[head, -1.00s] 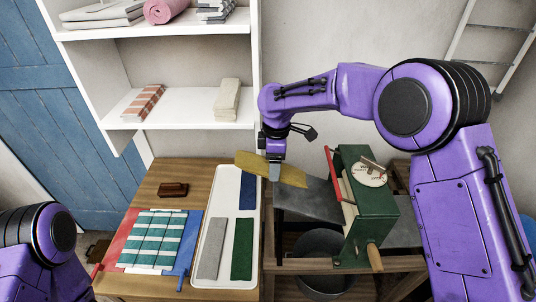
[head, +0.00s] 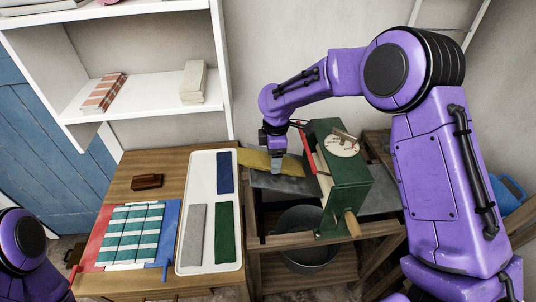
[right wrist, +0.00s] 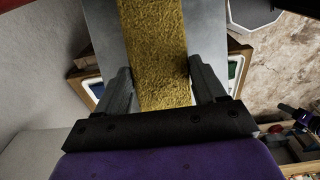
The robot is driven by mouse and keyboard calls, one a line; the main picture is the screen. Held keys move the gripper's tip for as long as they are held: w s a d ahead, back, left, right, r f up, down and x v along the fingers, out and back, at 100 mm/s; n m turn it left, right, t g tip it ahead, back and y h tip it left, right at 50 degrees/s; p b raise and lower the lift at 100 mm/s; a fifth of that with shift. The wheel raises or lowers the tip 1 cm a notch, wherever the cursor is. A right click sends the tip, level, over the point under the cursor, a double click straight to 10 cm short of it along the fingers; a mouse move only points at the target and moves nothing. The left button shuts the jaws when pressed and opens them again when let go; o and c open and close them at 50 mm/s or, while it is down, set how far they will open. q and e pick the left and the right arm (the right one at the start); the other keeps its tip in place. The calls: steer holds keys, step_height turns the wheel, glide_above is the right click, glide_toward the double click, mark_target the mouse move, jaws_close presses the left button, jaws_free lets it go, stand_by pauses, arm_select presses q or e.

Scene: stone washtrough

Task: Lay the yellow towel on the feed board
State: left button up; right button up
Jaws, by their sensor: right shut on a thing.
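The yellow towel (head: 253,158) is a flat, folded strip. My right gripper (head: 277,168) is shut on it at about its middle. The towel is just over the grey feed board (head: 288,186), left of the green wringer (head: 340,180); I cannot tell whether it touches the board. In the right wrist view the towel (right wrist: 155,55) runs lengthwise between the two fingers (right wrist: 163,84), with the grey board (right wrist: 100,28) beneath it. My left gripper is out of view; only part of the left arm shows at the lower left.
A white tray (head: 183,230) with blue, grey and green towels lies left of the board. A striped cloth on a rack (head: 130,235) and a brown brush (head: 147,181) are on the wooden table. A grey tub (head: 305,258) sits below the wringer.

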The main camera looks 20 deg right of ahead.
steer(key=shift+d, duration=0.1)
steer(key=o, duration=1.4)
steer(key=shift+r, duration=0.4)
step_height(320, 180, up, 10)
steer(key=b, duration=0.2)
steer(key=shift+f, duration=0.15)
steer(key=shift+s+d, duration=0.1)
steer(key=shift+s, duration=0.05)
